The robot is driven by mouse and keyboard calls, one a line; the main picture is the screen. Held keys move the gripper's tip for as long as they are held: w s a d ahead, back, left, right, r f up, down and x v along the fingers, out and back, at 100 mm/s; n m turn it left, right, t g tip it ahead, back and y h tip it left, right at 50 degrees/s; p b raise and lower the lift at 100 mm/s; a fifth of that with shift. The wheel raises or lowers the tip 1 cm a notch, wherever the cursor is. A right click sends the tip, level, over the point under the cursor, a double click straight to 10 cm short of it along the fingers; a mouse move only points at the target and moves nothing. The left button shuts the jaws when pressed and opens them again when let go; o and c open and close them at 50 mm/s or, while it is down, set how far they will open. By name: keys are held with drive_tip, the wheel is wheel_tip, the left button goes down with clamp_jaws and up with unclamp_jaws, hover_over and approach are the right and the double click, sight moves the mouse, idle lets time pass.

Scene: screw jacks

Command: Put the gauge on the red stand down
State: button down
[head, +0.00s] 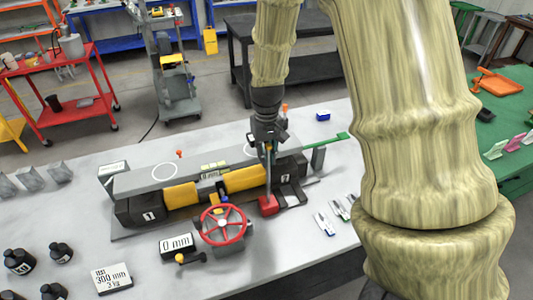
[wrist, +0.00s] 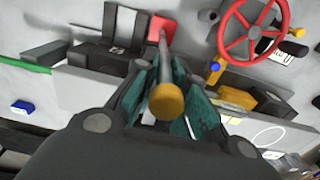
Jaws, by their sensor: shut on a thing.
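The gauge's red stand (head: 268,204) is a small red block with a thin grey post rising from it, in front of the right end of the jack in the head view. My gripper (head: 268,138) is above it, shut on the upper part of the gauge. In the wrist view, the gauge's round yellow-brown end (wrist: 167,101) sits between the fingers of my gripper (wrist: 165,108). The post leads away to the red stand (wrist: 161,29). The gauge dial face is not clear. I cannot tell whether the stand touches the table.
A screw jack with yellow parts (head: 181,195) and a red handwheel (head: 222,226) stands close left of the red stand. A black block labelled 2 (head: 287,174) is just behind it. Small tags (head: 324,223) lie to the right. Some grey table (head: 290,245) is free in front.

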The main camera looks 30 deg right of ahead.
drive_tip(key=shift+w, duration=0.1)
drive_tip(key=c, duration=1.8)
unclamp_jaws()
drive_tip(key=o, duration=0.3)
drive_tip(key=shift+o, duration=0.2)
drive_tip(key=shift+r, duration=0.1)
wheel_tip(320, 180, up, 12)
drive_tip(key=b, duration=0.2)
drive_tip(key=shift+b, duration=0.4)
